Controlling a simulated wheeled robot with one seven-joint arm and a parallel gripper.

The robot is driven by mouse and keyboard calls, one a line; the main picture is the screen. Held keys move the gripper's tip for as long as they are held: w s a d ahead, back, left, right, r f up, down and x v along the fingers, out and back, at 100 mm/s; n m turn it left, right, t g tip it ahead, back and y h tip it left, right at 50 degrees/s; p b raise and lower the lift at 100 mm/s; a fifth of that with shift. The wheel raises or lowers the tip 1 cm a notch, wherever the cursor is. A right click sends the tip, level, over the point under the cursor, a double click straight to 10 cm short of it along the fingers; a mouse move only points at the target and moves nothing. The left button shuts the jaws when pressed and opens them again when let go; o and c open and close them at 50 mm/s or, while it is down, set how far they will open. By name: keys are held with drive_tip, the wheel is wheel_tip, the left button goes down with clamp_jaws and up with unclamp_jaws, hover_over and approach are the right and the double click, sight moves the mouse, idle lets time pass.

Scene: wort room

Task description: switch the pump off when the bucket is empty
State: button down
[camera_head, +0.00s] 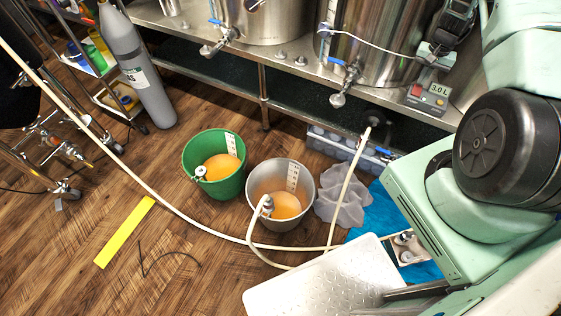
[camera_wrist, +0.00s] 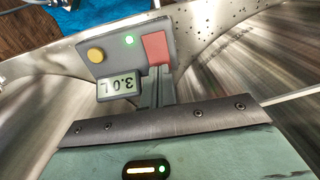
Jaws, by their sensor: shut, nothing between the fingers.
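In the wrist view the box (camera_wrist: 125,55) appears upside down, with a red button (camera_wrist: 155,47), a lit green light (camera_wrist: 129,40), a yellow knob (camera_wrist: 95,55) and the display (camera_wrist: 119,86). My gripper (camera_wrist: 158,72) is shut and empty, its tips at the red button's near edge; I cannot tell whether they touch. A grey metal bucket (camera_head: 256,180) and a green bucket (camera_head: 228,187) stand on the floor. Both hold orange liquid. A pale hose dips into the grey one.
Steel vessels (camera_head: 372,40) with taps stand on the bench (camera_head: 290,68) behind the box. A grey gas cylinder (camera_head: 136,70) stands at left. Hoses cross the wooden floor near a yellow strip (camera_head: 125,232). A cable (camera_head: 375,45) runs close to my gripper.

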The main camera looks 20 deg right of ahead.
drive_tip(key=shift+f, duration=0.25)
idle(0.4)
drive_tip(key=shift+f+b, duration=0.65)
drive_tip(key=shift+f, duration=0.1)
drive_tip(key=shift+r, duration=0.1)
drive_tip(key=shift+r+p, duration=1.95)
drive_tip(key=shift+r, duration=1.05)
